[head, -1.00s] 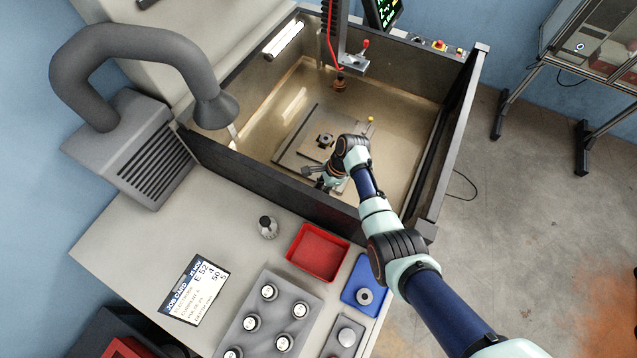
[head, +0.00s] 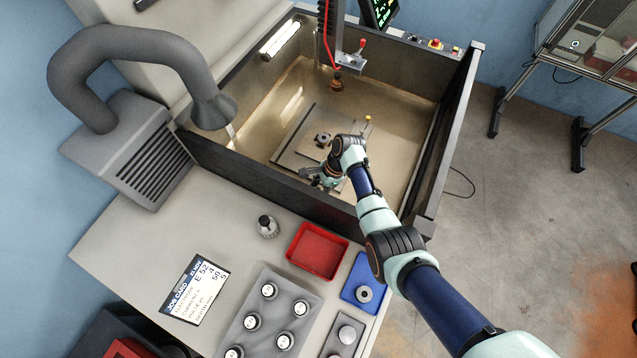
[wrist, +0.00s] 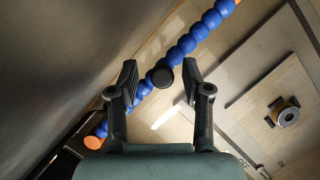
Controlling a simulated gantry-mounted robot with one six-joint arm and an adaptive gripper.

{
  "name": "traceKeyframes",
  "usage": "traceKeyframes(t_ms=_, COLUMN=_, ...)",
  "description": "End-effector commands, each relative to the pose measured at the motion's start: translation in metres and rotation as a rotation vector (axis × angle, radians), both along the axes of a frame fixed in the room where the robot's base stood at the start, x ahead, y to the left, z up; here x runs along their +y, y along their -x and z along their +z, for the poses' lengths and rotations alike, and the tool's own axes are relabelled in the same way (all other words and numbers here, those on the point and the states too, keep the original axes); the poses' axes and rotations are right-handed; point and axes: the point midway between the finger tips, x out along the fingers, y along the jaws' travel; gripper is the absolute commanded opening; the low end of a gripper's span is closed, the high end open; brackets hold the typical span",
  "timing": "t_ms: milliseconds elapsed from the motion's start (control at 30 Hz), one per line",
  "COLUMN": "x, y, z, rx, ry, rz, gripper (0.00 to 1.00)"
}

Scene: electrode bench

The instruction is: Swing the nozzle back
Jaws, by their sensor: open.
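The nozzle is a hose of blue ball segments (wrist: 188,42) crossing the wrist view diagonally. It has an orange end (wrist: 93,143) at the lower left and another orange part at the upper right edge. A dark round knob (wrist: 163,76) sits at its middle. My gripper (wrist: 160,74) is open, with one finger on each side of the knob; I cannot tell whether either finger touches it. In the head view my gripper (head: 318,178) is inside the tank near its front wall, and my arm hides the hose there.
The tank's dark front wall (head: 270,180) stands close to my gripper. A plate with a workpiece (head: 323,139) lies on the tank floor behind it. The electrode head (head: 336,82) hangs above. A red tray (head: 318,251) and blue tray (head: 361,284) sit on the bench in front.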

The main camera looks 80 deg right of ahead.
Motion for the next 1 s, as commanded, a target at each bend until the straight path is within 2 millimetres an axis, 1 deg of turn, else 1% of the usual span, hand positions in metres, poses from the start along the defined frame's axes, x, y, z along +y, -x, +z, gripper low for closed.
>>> traceKeyframes(t_ms=67, x=-0.001, y=0.0, z=0.002, rx=-0.001, ry=0.001, rz=0.0, gripper=0.49)
traceKeyframes(t_ms=167, x=-0.004, y=0.003, z=0.011, rx=-0.002, ry=0.003, rz=-0.001, gripper=0.49)
traceKeyframes(t_ms=267, x=-0.008, y=0.01, z=0.031, rx=-0.002, ry=0.006, rz=-0.001, gripper=0.49)
traceKeyframes(t_ms=400, x=-0.016, y=0.022, z=0.064, rx=-0.002, ry=0.006, rz=-0.001, gripper=0.49)
traceKeyframes(t_ms=500, x=-0.02, y=0.03, z=0.085, rx=-0.002, ry=0.004, rz=-0.002, gripper=0.49)
traceKeyframes(t_ms=600, x=-0.023, y=0.034, z=0.1, rx=-0.001, ry=0.003, rz=-0.001, gripper=0.49)
traceKeyframes(t_ms=767, x=-0.025, y=0.038, z=0.111, rx=0.0, ry=0.0, rz=-0.001, gripper=0.49)
traceKeyframes(t_ms=1000, x=-0.025, y=0.038, z=0.111, rx=0.0, ry=0.0, rz=0.0, gripper=0.49)
